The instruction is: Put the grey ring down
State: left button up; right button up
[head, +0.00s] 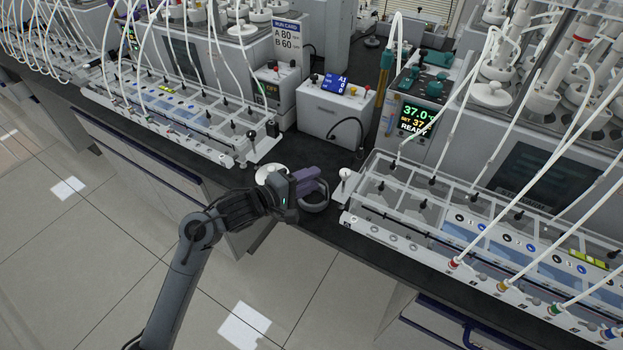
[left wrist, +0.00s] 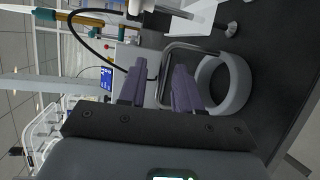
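The grey ring (head: 316,200) is near the front edge of the black counter, just beside my left gripper's fingers. In the left wrist view the grey ring (left wrist: 243,85) is a thick round band to the right of the fingers, its left side partly hidden by one finger. My left gripper (head: 308,180) has purple fingers, also seen in the left wrist view (left wrist: 158,85). They stand apart with a visible gap, and a thin grey frame shows between and behind them. I cannot tell whether the ring touches the finger or the counter. My right gripper is not in view.
A white round object (head: 270,174) is behind my left gripper. Clear racks with tubes stand on the left (head: 165,110) and right (head: 440,225). A white box (head: 335,110) and a 37.0 display unit (head: 415,120) stand behind. Bare black counter (head: 300,150) lies between the racks.

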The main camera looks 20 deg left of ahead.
pick_arm(q)
jog(key=p+v, duration=0.3)
jog(key=v, duration=0.8)
jog(key=s+f+m+g+y, duration=0.4)
jog(key=s+f+m+y, duration=0.35)
jog(key=s+f, duration=0.4)
jog(key=s+d+f+m+g, duration=0.1)
jog(key=s+f+m+g, duration=0.1)
jog(key=s, duration=0.5)
jog(key=s+d+f+m+g, duration=0.1)
jog(key=s+f+m+g, duration=0.2)
jog(key=s, duration=0.4)
jog(key=shift+d+m+g, duration=0.3)
jog(key=shift+m+g, duration=0.3)
jog(key=shift+m, duration=0.55)
